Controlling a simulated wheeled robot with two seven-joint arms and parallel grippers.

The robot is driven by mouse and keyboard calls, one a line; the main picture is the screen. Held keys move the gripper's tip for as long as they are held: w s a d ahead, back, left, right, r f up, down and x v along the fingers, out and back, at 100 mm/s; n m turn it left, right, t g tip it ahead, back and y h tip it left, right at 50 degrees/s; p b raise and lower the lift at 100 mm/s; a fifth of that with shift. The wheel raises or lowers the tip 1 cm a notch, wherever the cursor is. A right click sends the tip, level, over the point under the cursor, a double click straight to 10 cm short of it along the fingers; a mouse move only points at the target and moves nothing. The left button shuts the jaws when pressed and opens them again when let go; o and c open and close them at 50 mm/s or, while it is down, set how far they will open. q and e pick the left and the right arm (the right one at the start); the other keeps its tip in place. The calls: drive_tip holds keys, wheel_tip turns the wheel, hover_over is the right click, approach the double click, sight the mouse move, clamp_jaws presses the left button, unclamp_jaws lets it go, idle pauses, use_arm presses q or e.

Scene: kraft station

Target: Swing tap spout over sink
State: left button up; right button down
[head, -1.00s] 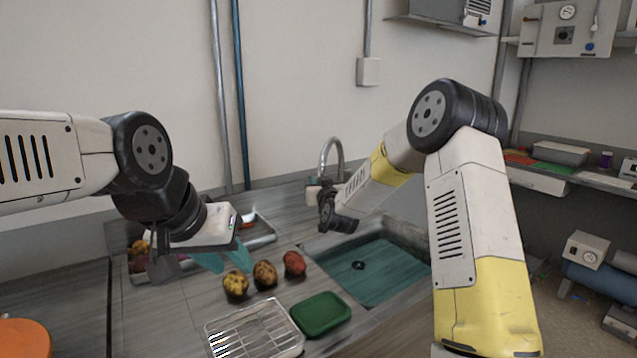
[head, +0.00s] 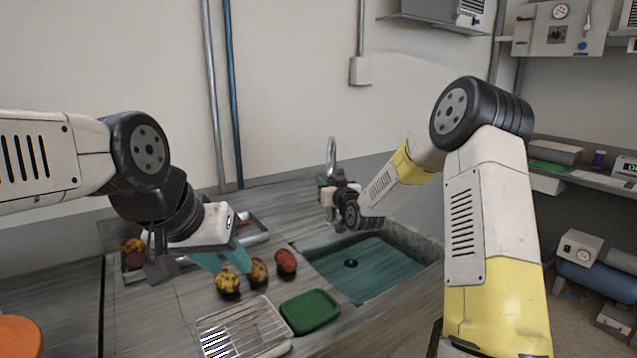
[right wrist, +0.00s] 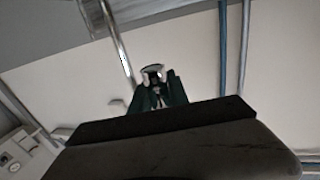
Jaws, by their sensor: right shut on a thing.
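The tap spout (head: 332,152) is a shiny metal arch behind the sink (head: 372,268), a grey-rimmed basin with a teal floor. My right gripper (head: 328,192) is shut on the spout near the sink's back left corner; its wrist hides the tap's lower part. In the right wrist view a pale piece of the spout (right wrist: 153,73) shows between the dark fingers. The spout's arch looks narrow, seen nearly edge-on; I cannot tell whether its outlet is over the basin. My left gripper (head: 225,262) is open and empty, with teal fingers above the counter by the potatoes.
Several potatoes (head: 257,271) lie left of the sink. A green tray (head: 310,311) and a wire rack (head: 243,330) are in front of them. A metal tray (head: 256,232) with food lies behind my left gripper. Wall pipes (head: 216,100) rise behind the counter.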

drive_tip(key=w+d, duration=0.1)
drive_tip(key=d, duration=1)
drive_tip(key=shift+w, duration=0.25)
drive_tip(key=shift+r, duration=0.1)
idle(1.0)
drive_tip(key=c, duration=1.3)
unclamp_jaws()
drive_tip(key=shift+a, duration=0.1)
drive_tip(key=shift+v, duration=3.85)
